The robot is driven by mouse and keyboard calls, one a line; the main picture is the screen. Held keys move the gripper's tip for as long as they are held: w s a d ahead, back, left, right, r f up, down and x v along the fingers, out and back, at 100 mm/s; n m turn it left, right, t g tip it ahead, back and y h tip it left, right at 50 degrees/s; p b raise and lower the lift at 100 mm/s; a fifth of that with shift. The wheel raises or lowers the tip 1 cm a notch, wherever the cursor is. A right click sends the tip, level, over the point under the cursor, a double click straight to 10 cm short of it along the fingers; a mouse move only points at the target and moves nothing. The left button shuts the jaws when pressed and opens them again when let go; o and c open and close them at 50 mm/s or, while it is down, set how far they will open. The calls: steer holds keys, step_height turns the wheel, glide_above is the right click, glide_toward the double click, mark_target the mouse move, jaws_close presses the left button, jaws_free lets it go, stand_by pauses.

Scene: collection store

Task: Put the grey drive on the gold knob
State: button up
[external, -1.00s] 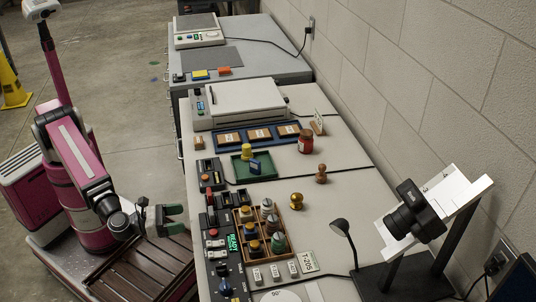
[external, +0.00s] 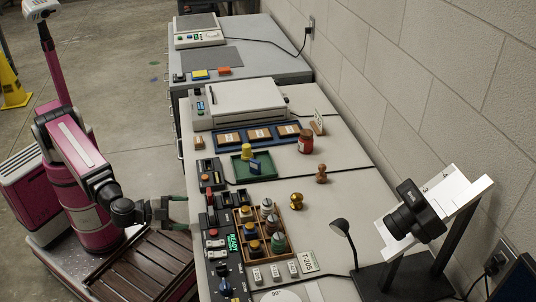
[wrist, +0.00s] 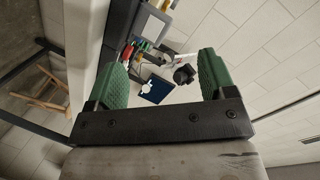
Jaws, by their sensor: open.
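The gold knob (external: 296,200) stands upright on the light bench top, right of the wooden compartment box (external: 243,262). I cannot single out the grey drive with certainty. Several small light-grey labelled pieces, one of them here (external: 275,271), lie in a row in front of the box and could include it. My gripper (external: 184,212) is open with nothing between its green fingers. It is left of the bench's near edge, apart from the knob and the grey pieces. The wrist view shows the two green fingers spread wide (wrist: 163,65).
The wooden box holds several knobs. A dark control panel (external: 222,270) lines the bench's left edge. A green tray (external: 242,174), red jar (external: 305,143) and wooden figure (external: 321,173) stand farther back. Bench around the gold knob is clear.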

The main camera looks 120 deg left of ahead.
mark_target(218, 218)
steer(key=w+a+n, duration=0.2)
steer(key=n, duration=0.1)
steer(key=w+a+f+n, duration=0.1)
steer(key=w+a+n, duration=0.2)
steer(key=w+a+f+n, duration=0.1)
steer(key=w+a+n, duration=0.1)
steer(key=n, duration=0.2)
steer(key=shift+w+a+f+h, duration=0.1)
steer(key=shift+w+a+h, duration=0.15)
steer(key=shift+w+h, duration=0.15)
steer(key=c, duration=1.1)
